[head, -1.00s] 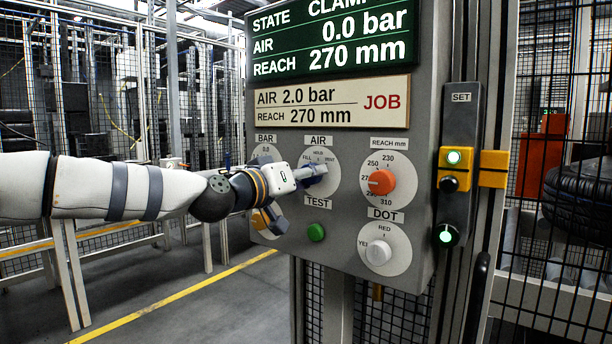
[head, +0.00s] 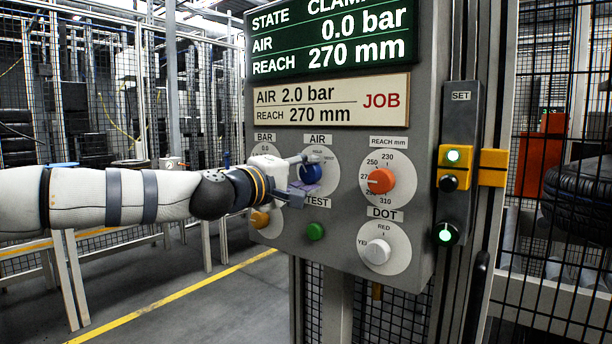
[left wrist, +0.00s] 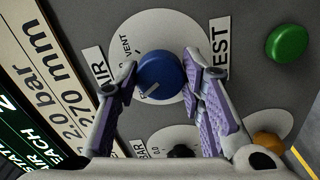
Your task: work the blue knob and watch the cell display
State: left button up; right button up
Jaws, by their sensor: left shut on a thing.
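The blue knob (head: 311,172) is on the grey panel under the AIR label; it also shows in the left wrist view (left wrist: 161,72). My left gripper (head: 309,176) is shut on it, one finger on each side. In the left wrist view the knob's white mark points down-left, away from VENT and to the FILL side. A finger hides the lettering there. The cell display (head: 330,40) reads AIR 0.0 bar and REACH 270 mm; its STATE word is cut off after "CLAM". My right gripper is out of view.
The job plate (head: 330,101) reads AIR 2.0 bar, REACH 270 mm. Close by are an orange reach knob (head: 381,181), a white DOT knob (head: 378,252) and a green TEST button (head: 316,232). A SET box (head: 459,190) stands right, beside mesh fencing.

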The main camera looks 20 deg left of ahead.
pick_arm(q)
jog(key=shift+d+f+n, duration=0.1)
jog(key=shift+n, duration=1)
jog(key=o, duration=1.1)
jog(key=shift+o, duration=0.2)
jog(key=v, duration=1.2)
